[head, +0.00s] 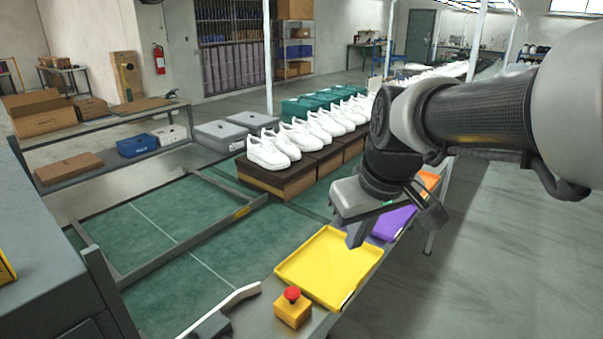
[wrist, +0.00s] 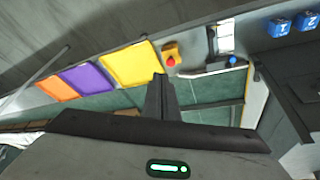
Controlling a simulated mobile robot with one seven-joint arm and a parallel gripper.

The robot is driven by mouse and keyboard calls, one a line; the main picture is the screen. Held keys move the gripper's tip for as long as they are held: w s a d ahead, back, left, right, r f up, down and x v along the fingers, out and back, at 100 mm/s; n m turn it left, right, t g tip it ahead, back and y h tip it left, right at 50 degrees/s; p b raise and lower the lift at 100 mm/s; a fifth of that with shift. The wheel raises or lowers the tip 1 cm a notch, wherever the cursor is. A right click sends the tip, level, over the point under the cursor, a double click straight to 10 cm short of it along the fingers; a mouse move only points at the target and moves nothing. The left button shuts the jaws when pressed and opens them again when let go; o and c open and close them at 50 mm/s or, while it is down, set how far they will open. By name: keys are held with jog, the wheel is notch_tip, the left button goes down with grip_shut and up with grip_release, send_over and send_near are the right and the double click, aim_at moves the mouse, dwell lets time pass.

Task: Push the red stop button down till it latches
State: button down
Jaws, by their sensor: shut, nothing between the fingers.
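The red stop button (head: 292,293) sits on top of a small yellow-orange box (head: 292,312) at the front edge of the line, in the lower middle of the head view. The red button also shows in the wrist view (wrist: 171,62), just right of the fingertips. My gripper (head: 354,240) is shut and empty. In the head view it hangs above the far right edge of the yellow tray, up and to the right of the button and apart from it. In the wrist view the closed fingers (wrist: 158,78) point toward the tray and button side.
A yellow tray (head: 330,265) lies beside the button box, with a purple tray (head: 395,222) beyond it. White shoes (head: 268,152) on brown boxes line up behind.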

jog(key=w+a+f+n+g+b, duration=0.1)
jog(key=w+a+f+n+b, duration=0.2)
jog(key=w+f, duration=0.55)
jog(key=n+g+y+b, duration=0.1)
jog(key=n, duration=0.2)
send_over(291, 291)
jog(key=s+d, duration=0.3)
notch_tip(291, 291, down, 10)
jog(key=shift+w+a, duration=0.1)
jog(key=shift+w, duration=0.1)
jog(key=x, duration=0.4)
jog(key=b+x, duration=0.1)
jog(key=x, duration=0.8)
jog(key=shift+s+f, duration=0.25)
jog(key=shift+s, duration=0.1)
jog(key=shift+d+f, duration=0.25)
jog(key=shift+f, duration=0.1)
